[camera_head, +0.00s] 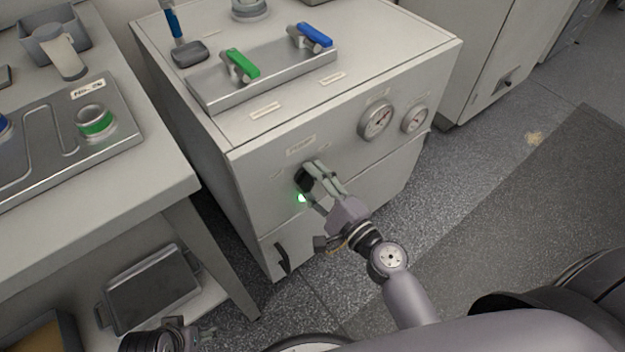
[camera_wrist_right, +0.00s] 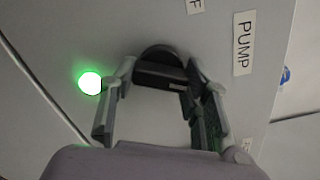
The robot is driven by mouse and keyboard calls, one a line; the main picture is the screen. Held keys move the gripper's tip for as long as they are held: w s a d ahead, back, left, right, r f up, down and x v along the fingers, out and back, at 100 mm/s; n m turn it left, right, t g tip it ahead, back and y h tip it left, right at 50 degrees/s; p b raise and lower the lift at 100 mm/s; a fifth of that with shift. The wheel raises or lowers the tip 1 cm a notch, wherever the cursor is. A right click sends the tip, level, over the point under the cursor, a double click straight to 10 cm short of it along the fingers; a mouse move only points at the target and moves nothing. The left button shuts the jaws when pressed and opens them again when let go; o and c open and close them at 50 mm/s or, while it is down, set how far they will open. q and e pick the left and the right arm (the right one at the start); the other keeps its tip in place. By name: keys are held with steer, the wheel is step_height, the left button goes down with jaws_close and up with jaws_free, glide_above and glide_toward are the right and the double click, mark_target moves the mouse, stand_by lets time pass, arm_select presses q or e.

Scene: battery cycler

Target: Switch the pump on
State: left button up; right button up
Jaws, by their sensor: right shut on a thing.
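The pump knob (camera_head: 303,178) is a dark rotary knob on the front of the white cabinet. My right gripper (camera_head: 313,182) reaches it from the front and is shut on it. In the right wrist view the black knob (camera_wrist_right: 158,68) sits between the two fingers of the gripper (camera_wrist_right: 160,82), which partly hide it. A "PUMP" label (camera_wrist_right: 244,43) is beside the knob. A small green lamp (camera_head: 302,198) glows near the knob; it also shows lit in the wrist view (camera_wrist_right: 89,82). Part of my left gripper (camera_head: 190,334) shows at the bottom left; its fingers are unclear.
Two round gauges, one larger (camera_head: 376,120) and one smaller (camera_head: 414,119), are right of the knob. A green-handled valve (camera_head: 242,65) and a blue-handled valve (camera_head: 315,36) are on the cabinet top. A workbench (camera_head: 165,180) stands left. Floor is clear at the right.

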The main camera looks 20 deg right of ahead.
arm_select(q)
steer(key=shift+f, duration=0.25)
arm_select(e)
steer(key=shift+m, duration=0.3)
arm_select(q)
steer(key=shift+s, duration=0.2)
arm_select(e)
steer(key=o, duration=1.2)
steer(key=shift+c, duration=0.2)
arm_select(q)
steer(key=shift+a, duration=0.1)
arm_select(e)
steer(key=v, duration=1.2)
